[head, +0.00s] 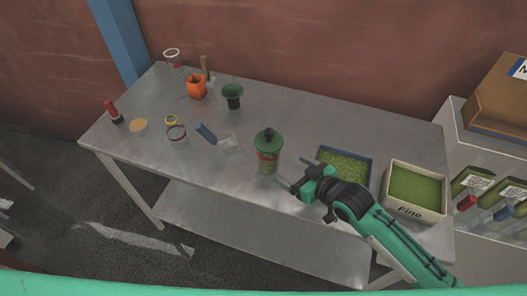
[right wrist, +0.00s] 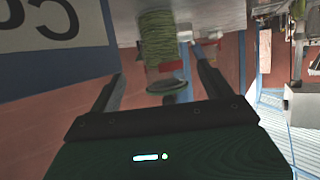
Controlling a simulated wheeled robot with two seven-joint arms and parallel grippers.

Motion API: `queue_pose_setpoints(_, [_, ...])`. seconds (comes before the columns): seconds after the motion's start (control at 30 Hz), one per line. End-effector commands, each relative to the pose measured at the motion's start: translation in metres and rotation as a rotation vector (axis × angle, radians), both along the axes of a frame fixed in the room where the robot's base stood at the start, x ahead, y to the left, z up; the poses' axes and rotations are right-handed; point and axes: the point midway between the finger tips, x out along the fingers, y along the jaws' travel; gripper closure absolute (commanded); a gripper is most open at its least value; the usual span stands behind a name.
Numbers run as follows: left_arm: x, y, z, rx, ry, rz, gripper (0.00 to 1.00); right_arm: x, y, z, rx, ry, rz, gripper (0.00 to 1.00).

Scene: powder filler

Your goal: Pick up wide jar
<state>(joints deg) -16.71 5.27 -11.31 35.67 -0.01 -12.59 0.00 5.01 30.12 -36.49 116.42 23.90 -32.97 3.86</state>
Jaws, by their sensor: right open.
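A wide jar (head: 268,153) with a green lid and dark knob stands upright near the front middle of the metal table. It holds green contents and has a reddish label. My right gripper (head: 298,180) is just to its right, open and empty, with its fingers pointing towards the jar. In the right wrist view, which looks upside down, a green-filled jar (right wrist: 158,38) shows beyond and between the open fingers of the gripper (right wrist: 158,66). I cannot see any finger touching it. My left gripper is not in view.
A dark tray of green material (head: 345,165) and a box marked "Fino" (head: 412,212) stand right of the jar. A blue object (head: 206,132), a dark green funnel-like piece (head: 232,95) and an orange container (head: 196,88) lie left and behind. The table's front edge is close.

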Motion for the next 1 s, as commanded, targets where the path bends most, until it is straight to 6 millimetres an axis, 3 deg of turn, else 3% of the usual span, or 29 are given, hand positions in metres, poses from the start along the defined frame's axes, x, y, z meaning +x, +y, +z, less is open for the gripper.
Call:
queue_pose_setpoints(0.27, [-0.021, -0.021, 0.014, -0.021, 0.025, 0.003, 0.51, 0.034, 0.031, -0.016, 0.001, 0.0, 0.001, 0.18])
queue_pose_setpoints(0.63, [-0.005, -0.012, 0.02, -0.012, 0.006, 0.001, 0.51, 0.051, 0.047, -0.026, 0.002, -0.001, 0.001, 0.18])
queue_pose_setpoints(1.0, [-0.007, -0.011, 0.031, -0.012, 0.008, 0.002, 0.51, 0.08, 0.073, -0.043, 0.0, -0.001, 0.001, 0.18])
